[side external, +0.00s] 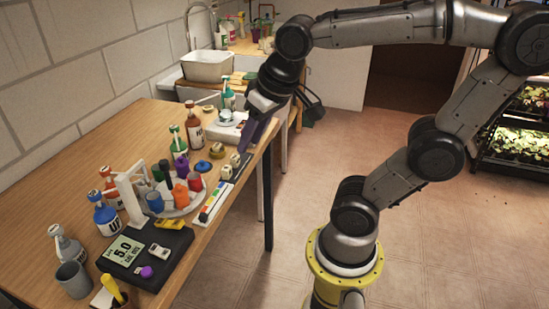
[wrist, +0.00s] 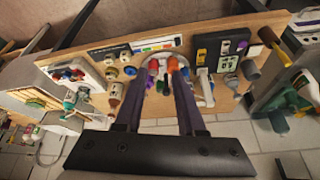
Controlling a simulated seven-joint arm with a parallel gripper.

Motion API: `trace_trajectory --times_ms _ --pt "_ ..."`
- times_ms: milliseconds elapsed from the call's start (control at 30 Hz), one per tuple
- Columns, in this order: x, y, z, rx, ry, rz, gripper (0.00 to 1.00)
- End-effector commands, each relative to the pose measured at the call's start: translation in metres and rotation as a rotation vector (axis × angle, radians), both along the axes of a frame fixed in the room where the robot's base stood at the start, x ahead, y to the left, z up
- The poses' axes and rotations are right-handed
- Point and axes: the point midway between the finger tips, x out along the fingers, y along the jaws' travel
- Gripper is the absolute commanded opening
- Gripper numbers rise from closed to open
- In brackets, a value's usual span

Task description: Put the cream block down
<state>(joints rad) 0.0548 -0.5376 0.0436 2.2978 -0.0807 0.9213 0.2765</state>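Two small cream blocks, one farther back (side external: 235,159) and one nearer (side external: 226,172), sit on a dark strip near the table's right edge. I cannot tell which one the task means. In the wrist view a pale block (wrist: 125,56) shows on the dark strip. My gripper (side external: 247,148) hangs over the table's right edge, close to the blocks in the side view; its height above them is hard to judge. In the wrist view my gripper's fingers (wrist: 158,73) are apart, and I see no block held between them.
A round plate (side external: 176,210) with coloured cups stands mid-table, beside a white stand (side external: 133,200). A colour strip (side external: 214,203) lies along the edge. A black meter (side external: 135,255) is in front, and bottles (side external: 193,127) stand behind. Bare wood (side external: 60,195) shows at the left.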

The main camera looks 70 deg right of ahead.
Motion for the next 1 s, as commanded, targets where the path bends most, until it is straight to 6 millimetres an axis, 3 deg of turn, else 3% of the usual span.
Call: trace_trajectory --times_ms 100,300,1000 --pt "-0.033 0.016 -0.010 -0.020 -0.038 0.155 0.39" --pt "-0.055 0.026 -0.022 -0.043 -0.065 0.280 0.39" --pt "-0.056 0.026 -0.023 -0.044 -0.065 0.288 0.39"
